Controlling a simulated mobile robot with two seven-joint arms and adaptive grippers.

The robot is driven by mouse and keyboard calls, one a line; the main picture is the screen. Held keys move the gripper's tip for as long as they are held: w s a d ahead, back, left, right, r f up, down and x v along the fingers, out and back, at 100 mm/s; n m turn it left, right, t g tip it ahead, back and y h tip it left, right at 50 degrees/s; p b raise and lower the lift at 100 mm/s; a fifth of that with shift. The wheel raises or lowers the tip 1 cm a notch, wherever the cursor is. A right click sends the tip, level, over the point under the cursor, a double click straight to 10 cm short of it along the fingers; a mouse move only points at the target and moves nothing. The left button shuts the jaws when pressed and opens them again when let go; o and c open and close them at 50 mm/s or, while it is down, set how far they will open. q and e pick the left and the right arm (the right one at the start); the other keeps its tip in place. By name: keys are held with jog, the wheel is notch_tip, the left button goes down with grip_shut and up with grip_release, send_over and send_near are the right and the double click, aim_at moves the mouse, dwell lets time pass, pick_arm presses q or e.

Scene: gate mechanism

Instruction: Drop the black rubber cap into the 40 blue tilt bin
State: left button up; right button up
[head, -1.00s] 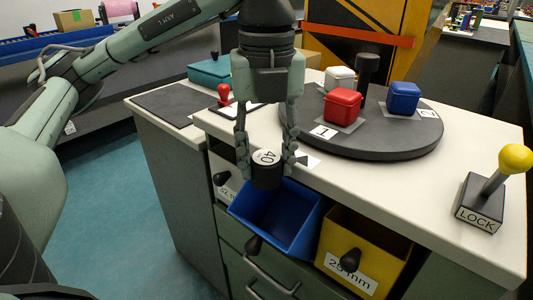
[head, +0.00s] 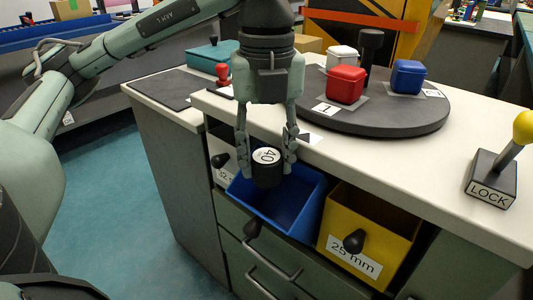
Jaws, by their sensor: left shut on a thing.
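The black rubber cap (head: 266,174) has a white top marked 40. My left gripper (head: 266,160) comes down from above and is shut on the cap, a finger on each side. The cap is over the blue tilt bin (head: 298,213), which is tilted open at the counter front and looks empty where I can see inside. The cap hides part of the bin's back left. The bin's own label is not visible; a black knob (head: 252,229) is on its front. My right gripper does not show.
A yellow bin (head: 370,225) labelled 25 mm stands open to the right, and a partly hidden bin with a black knob (head: 220,160) is to the left. A dark turntable (head: 375,120) with red, white and blue boxes and a yellow-knobbed LOCK lever (head: 490,183) are on the counter.

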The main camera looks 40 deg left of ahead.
pick_arm(q)
jog(key=o, duration=1.2)
jog(key=shift+r, duration=0.1)
jog(key=shift+r, duration=0.25)
notch_tip(320, 180, up, 11)
jog(key=shift+r, duration=0.15)
dwell(0.4)
